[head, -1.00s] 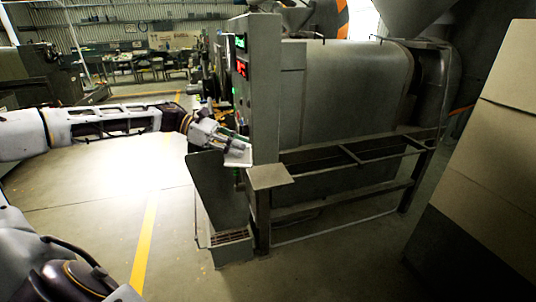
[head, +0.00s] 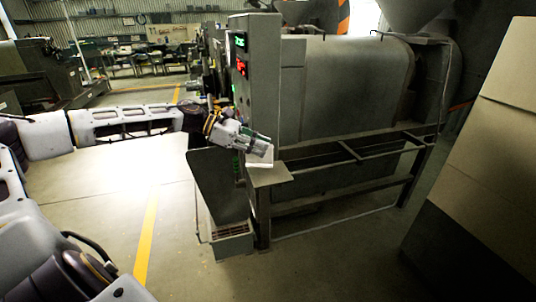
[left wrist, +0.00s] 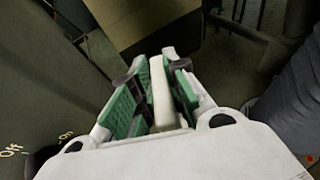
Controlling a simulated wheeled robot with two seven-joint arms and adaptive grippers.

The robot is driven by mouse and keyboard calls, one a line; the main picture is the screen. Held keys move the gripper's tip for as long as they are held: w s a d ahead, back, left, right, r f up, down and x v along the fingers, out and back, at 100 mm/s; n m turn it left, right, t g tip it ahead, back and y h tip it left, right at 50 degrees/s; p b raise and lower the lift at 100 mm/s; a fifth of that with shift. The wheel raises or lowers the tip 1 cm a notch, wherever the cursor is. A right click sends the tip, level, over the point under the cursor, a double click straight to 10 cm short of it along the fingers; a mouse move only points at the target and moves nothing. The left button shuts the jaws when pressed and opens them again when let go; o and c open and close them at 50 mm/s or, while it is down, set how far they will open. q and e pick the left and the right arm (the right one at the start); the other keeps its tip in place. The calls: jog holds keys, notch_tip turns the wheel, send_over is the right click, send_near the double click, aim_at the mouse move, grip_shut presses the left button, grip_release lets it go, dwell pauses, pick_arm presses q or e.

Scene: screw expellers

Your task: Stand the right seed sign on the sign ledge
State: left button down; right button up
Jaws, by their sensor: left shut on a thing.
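My left gripper (head: 262,143) comes in from the left in the head view and is shut on a small white seed sign (head: 262,159). The sign ledge (head: 272,177) is a small flat grey-brown plate at the front corner of the machine, and the sign is at its back edge; I cannot tell if they touch. In the left wrist view the sign (left wrist: 160,95) shows edge-on as a pale slab between the green finger pads of the gripper (left wrist: 158,85). My right gripper is not in view.
The machine's control cabinet (head: 259,85) with lit displays rises right behind the gripper. A large box-like block (head: 480,170) stands at the right. The floor at left is open.

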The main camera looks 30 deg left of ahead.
aim_at(268, 162)
pick_arm(q)
jog(key=shift+w+d+p, duration=0.3)
jog(key=shift+d+p, duration=0.15)
jog(key=shift+d, duration=0.2)
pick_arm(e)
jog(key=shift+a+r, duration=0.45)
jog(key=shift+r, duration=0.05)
pick_arm(q)
jog(key=shift+w+d, duration=0.1)
jog(key=shift+d, duration=0.1)
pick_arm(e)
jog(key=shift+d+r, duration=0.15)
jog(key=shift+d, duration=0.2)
pick_arm(q)
jog(key=shift+w+d+p, duration=0.25)
jog(key=shift+d+p, duration=0.1)
jog(key=shift+p, duration=0.1)
notch_tip(268, 162, down, 3)
jog(key=shift+r+p, duration=0.15)
jog(key=shift+p, duration=0.45)
jog(key=shift+f, duration=0.3)
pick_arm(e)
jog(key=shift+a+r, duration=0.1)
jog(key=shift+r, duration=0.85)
pick_arm(q)
jog(key=shift+f, duration=0.15)
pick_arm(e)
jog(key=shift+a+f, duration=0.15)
